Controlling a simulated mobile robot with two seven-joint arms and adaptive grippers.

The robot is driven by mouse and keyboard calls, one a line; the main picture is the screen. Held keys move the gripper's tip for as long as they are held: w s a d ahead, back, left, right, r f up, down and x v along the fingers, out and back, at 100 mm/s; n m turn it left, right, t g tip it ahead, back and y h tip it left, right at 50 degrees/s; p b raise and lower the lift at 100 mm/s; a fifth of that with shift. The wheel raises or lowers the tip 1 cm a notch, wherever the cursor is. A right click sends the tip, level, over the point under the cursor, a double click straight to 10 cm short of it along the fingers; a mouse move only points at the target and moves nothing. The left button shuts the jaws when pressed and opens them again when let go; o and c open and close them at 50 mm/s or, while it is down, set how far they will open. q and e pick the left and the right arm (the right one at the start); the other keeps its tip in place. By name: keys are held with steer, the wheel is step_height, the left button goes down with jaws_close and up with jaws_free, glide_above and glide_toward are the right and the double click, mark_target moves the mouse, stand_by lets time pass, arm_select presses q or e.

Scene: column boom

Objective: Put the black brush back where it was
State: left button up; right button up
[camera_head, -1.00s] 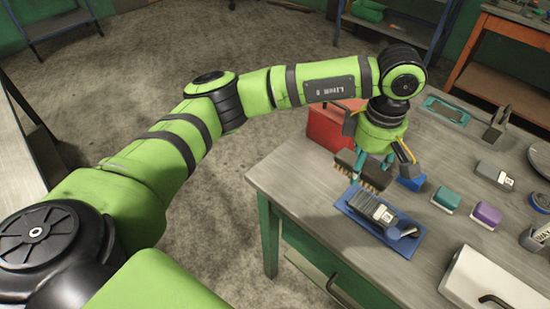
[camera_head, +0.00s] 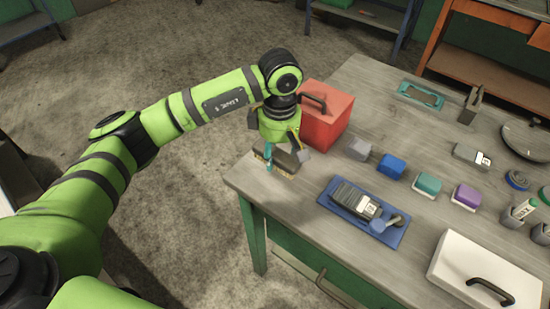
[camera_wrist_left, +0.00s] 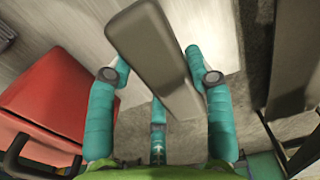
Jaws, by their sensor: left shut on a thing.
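The black brush (camera_head: 287,158), a dark block with tan bristles pointing down, is at the left end of the table, in front of the red box. My left gripper (camera_head: 281,163) is shut on it from above, with teal fingers on both sides. In the left wrist view the brush's dark back (camera_wrist_left: 152,45) runs between the fingers (camera_wrist_left: 160,85). The bristles are at or just above the tabletop; I cannot tell if they touch. My right gripper is not in view.
The red box (camera_head: 325,115) with a black handle stands close behind the brush. A blue tray (camera_head: 385,236) holding a grey device lies to the right. Grey, blue, green and purple blocks (camera_head: 391,166) form a row behind it. The table's left edge is close to the brush.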

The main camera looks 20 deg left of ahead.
mark_target(276, 164)
arm_select(q)
steer(key=shift+w+a+f, duration=0.1)
steer(key=shift+a+f, duration=0.1)
steer(key=shift+a, duration=0.15)
steer(key=shift+f, duration=0.3)
step_height(276, 164, down, 3)
steer(key=shift+f+p, duration=0.1)
steer(key=shift+p, duration=0.7)
steer(key=shift+f, duration=0.15)
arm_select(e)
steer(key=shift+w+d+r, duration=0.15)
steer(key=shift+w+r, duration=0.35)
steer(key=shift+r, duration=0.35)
arm_select(q)
steer(key=shift+f, duration=0.1)
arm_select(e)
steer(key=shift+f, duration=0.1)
arm_select(q)
steer(key=shift+f+b, duration=0.15)
steer(key=shift+b, duration=0.2)
steer(key=o, duration=1)
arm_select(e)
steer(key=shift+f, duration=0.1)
